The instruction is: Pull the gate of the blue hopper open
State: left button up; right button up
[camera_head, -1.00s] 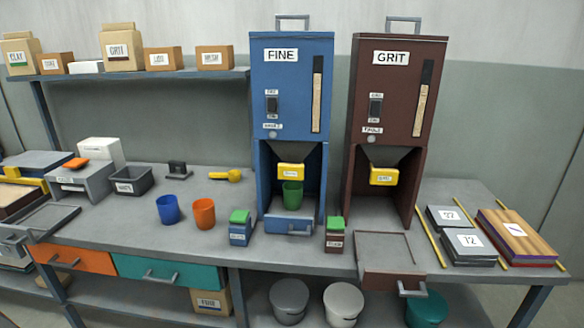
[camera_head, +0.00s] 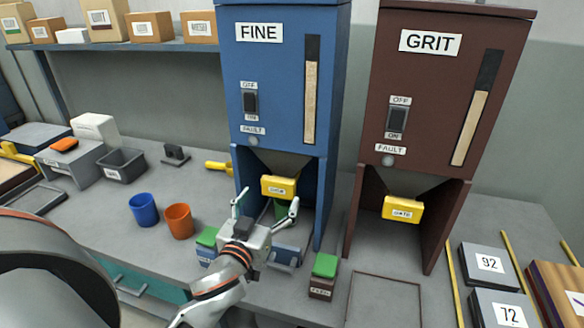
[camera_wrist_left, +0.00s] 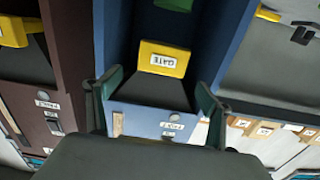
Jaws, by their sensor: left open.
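The blue hopper (camera_head: 270,75), labelled FINE, stands at the back of the bench. Its yellow gate (camera_head: 278,187) sits at the bottom of the dark funnel. A green cup (camera_head: 281,209) stands below the gate, partly hidden by my gripper. My left gripper (camera_head: 266,203) is open and empty in front of the gate, its fingers spread to either side. In the left wrist view, which is upside down, the gate (camera_wrist_left: 164,58) shows between and beyond the open fingers of the left gripper (camera_wrist_left: 160,85), with no visible contact. My right gripper is not in view.
The brown GRIT hopper (camera_head: 440,85) with its own yellow gate (camera_head: 403,210) stands to the right. A green-topped box (camera_head: 323,277) and another (camera_head: 207,245) flank my gripper. Orange (camera_head: 179,221) and blue (camera_head: 143,209) cups stand to the left.

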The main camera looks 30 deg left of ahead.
aim_at(277, 184)
pick_arm(q)
jog(key=shift+w+a+r, duration=0.2)
jog(key=shift+w+r, duration=0.15)
jog(key=shift+w, duration=0.15)
jog(key=x, duration=0.6)
jog(key=shift+w+a+p, duration=0.15)
jog(key=shift+w+p, duration=0.2)
jog(key=shift+p, duration=0.05)
